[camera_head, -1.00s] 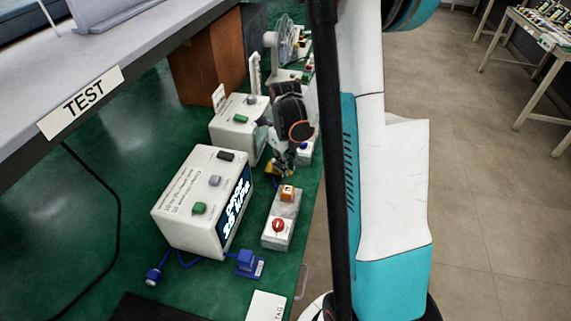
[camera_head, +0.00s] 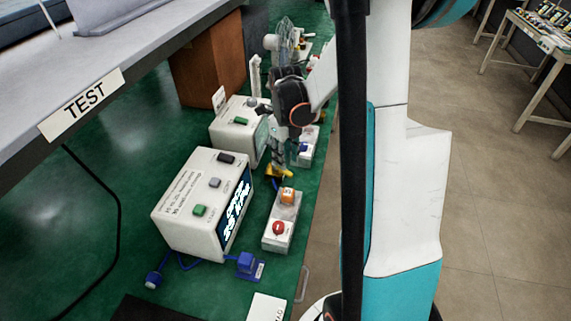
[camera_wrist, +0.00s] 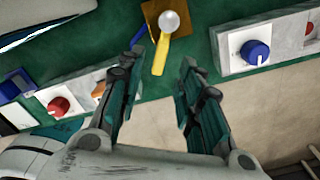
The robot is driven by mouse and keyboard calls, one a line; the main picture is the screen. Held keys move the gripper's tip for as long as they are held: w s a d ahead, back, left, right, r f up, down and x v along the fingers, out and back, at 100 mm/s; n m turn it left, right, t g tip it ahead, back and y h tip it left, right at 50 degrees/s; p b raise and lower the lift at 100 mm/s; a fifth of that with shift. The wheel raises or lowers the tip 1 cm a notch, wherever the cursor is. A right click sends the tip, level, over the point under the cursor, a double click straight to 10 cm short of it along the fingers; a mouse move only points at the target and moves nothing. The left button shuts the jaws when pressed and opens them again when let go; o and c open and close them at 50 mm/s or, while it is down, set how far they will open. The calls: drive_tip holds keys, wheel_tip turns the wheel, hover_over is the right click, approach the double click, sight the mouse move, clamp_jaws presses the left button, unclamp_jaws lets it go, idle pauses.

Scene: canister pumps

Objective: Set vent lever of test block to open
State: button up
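In the wrist view the vent lever (camera_wrist: 160,55) is a yellow handle below a round silver knob on a brass-coloured test block (camera_wrist: 181,14). The handle points down the picture, toward the gap between my fingertips. My gripper (camera_wrist: 162,66) is open, with one teal finger on each side of that gap and nothing clearly held. Whether a finger touches the handle cannot be told. In the head view the yellow lever (camera_head: 281,172) shows small below my gripper (camera_head: 278,158), and the block is mostly hidden.
A grey box with a red knob (camera_head: 278,228) and an orange switch (camera_head: 288,196) sits in front. A white display unit (camera_head: 187,235) stands to its left. A panel with a blue knob (camera_wrist: 256,52) is at the right in the wrist view. The green bench edge borders open floor.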

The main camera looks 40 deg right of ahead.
sight(286, 171)
wheel_tip(286, 171, up, 7)
idle(0.3)
drive_tip(key=shift+r, duration=0.1)
idle(0.4)
